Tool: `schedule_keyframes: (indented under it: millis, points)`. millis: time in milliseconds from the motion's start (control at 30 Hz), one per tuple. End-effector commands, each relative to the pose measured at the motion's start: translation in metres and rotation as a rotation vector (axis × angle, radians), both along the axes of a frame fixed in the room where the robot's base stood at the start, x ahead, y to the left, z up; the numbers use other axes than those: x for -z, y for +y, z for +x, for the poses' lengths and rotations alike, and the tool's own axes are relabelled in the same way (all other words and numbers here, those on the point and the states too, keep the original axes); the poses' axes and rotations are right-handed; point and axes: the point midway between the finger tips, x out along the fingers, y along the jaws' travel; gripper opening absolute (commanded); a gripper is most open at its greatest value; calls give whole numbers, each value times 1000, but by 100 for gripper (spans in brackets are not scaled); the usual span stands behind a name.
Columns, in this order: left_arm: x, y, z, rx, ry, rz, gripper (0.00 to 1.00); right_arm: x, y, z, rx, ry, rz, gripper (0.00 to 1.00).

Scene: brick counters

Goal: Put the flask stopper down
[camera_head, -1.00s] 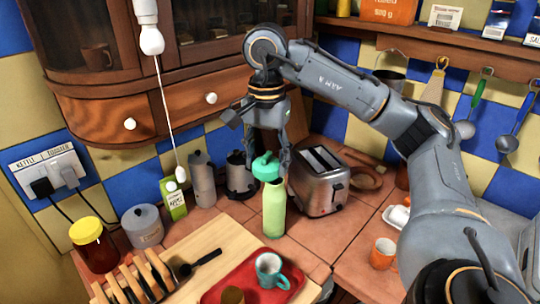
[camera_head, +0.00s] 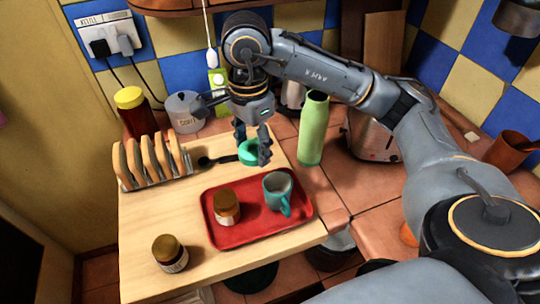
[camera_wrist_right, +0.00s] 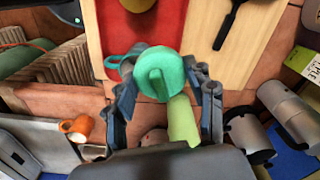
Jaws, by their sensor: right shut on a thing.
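The flask stopper (camera_head: 249,152) is a turquoise-green cap. My right gripper (camera_head: 252,152) is shut on it, with the fingers pointing down. In the head view it appears over the wooden board, by the black utensil; I cannot tell whether it touches the board. In the right wrist view the stopper (camera_wrist_right: 158,74) sits between the two fingers. The light green flask (camera_head: 313,130) stands upright and open on the tiled counter, to the right of the gripper. It also shows in the wrist view (camera_wrist_right: 183,122), partly behind the stopper. My left gripper is not in view.
The wooden board (camera_head: 150,215) holds a toast rack (camera_head: 150,160), a black utensil (camera_head: 218,160), a jar (camera_head: 170,253) and a red tray (camera_head: 235,238) with a teal mug (camera_head: 278,192) and another jar (camera_head: 227,207). Bare board lies left of the tray.

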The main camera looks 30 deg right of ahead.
Motion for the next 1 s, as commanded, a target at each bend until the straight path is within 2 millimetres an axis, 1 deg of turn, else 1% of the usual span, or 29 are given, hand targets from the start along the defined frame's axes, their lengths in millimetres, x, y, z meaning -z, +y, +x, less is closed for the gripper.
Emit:
schedule_keyframes:
  millis: [100, 200, 300, 367, 500, 600, 733, 867, 1000]
  points:
    - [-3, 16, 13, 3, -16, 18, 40, 10, -16, 13, 12, 5, -1, 28]
    - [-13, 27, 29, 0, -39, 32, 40, 18, -36, 29, 13, 6, -2, 28]
    - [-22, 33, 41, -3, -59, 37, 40, 29, -55, 45, 12, 6, -2, 28]
    - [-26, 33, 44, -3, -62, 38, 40, 35, -66, 55, 11, 7, -2, 28]
    - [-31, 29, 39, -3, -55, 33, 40, 63, -82, 69, 7, 6, -1, 28]
    - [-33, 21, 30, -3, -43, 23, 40, 77, -90, 77, 5, 4, -1, 28]
    - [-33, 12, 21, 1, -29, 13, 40, 87, -95, 82, 4, 1, 0, 28]
    - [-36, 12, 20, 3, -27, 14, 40, 97, -102, 87, 5, 3, 0, 28]
    - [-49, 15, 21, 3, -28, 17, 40, 116, -102, 87, 1, 6, -1, 28]
